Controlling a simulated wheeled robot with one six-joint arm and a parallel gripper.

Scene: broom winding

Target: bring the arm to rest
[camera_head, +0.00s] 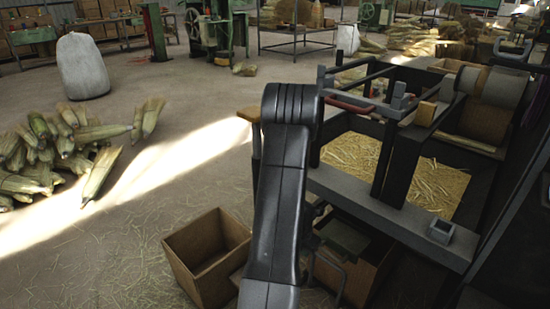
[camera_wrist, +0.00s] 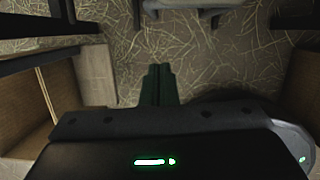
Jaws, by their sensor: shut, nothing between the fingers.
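My arm (camera_head: 286,190) rises through the middle of the head view, bent at the elbow near the top. My gripper (camera_wrist: 159,70) shows in the wrist view as two dark fingers close together, with nothing between them. It is above a floor strewn with straw. I cannot make out the gripper clearly in the head view, where my arm and the bench frame cover much of that area.
A dark metal workbench (camera_head: 395,225) with a straw-filled tray (camera_head: 440,190) stands right of my arm. An open brown box (camera_head: 207,258) is on the floor to the left.

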